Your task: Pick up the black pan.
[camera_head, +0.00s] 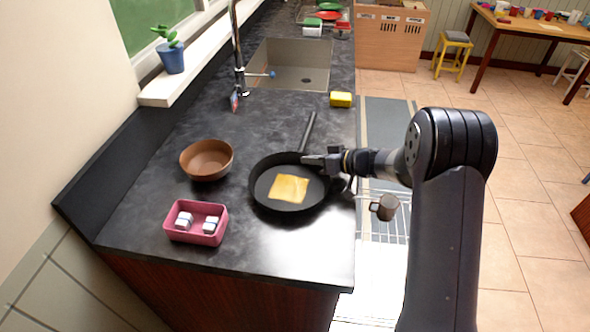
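The black pan (262,189) sits on the dark counter, with a flat yellow-brown slice of food (289,188) lying in it. Its handle (308,131) points away toward the sink. My gripper (308,160) reaches in from the right, with its fingertips over or at the pan's far right rim, near the base of the handle. I cannot tell whether the fingers touch the pan or how far apart they are. Part of the right rim is hidden behind my gripper.
A brown bowl (207,160) and a pink box (195,223) holding small white items stand left of the pan. A yellow sponge (341,99) lies beside the sink (290,63). A brown mug (384,207) is beyond the counter's right edge, by a white rack (400,232).

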